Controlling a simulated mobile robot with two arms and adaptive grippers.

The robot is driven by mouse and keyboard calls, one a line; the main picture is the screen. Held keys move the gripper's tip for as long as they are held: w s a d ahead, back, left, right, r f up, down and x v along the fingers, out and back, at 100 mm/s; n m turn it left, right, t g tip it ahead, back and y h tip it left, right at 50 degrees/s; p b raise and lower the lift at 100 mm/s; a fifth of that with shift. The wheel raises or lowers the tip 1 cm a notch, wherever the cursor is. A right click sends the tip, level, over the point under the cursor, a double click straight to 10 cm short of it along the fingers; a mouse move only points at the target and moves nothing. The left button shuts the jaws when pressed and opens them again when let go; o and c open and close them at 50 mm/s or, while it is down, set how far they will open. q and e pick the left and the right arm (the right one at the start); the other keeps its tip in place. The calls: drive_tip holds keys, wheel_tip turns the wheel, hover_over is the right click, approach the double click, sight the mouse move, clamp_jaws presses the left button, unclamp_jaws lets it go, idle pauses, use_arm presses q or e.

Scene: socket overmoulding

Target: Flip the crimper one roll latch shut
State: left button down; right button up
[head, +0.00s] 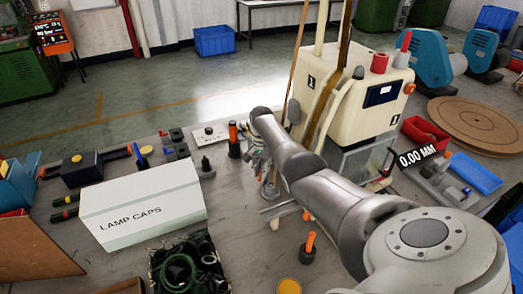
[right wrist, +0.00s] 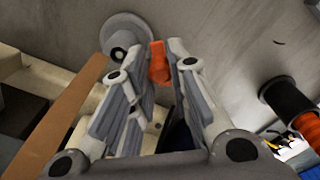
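The crimper (head: 350,95) is the cream machine marked 1 at the back centre in the head view, with a brown strip running down its front. My right arm crosses in front of its lower part. My right gripper (head: 262,162) is at the crimper's left side, small and partly hidden by my arm. In the right wrist view, the gripper (right wrist: 150,68) has its fingers apart. An orange-red piece (right wrist: 158,62), perhaps the roll latch, shows between the fingertips beside a grey round hub (right wrist: 124,38). I cannot tell whether the fingers touch it. My left gripper is not in view.
A black holder with an orange top (head: 235,141) stands just left of the gripper; a similar one shows in the right wrist view (right wrist: 288,100). The LAMP CAPS box (head: 142,205) is at left. A red bin (head: 425,132) is at right. Bare table shows near front centre.

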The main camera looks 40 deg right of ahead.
clamp_jaws()
drive_tip(key=shift+n, duration=0.3)
drive_tip(key=shift+s+n+p, duration=0.15)
drive_tip(key=shift+n+p, duration=0.25)
drive_tip(key=shift+n, duration=0.1)
drive_tip(key=shift+s+d+n+p, duration=0.2)
drive_tip(key=shift+n+p, duration=0.15)
drive_tip(key=shift+n, duration=0.85)
drive_tip(key=n, duration=0.2)
drive_tip(key=shift+s+d+n, duration=0.2)
drive_tip(key=shift+n, duration=0.1)
drive_tip(key=shift+s+d+n, duration=0.1)
drive_tip(key=shift+d+n, duration=0.1)
drive_tip(key=shift+n, duration=0.7)
drive_tip(key=shift+s+d+n, duration=0.1)
drive_tip(key=shift+d+n, duration=0.05)
drive_tip(key=shift+n, duration=0.75)
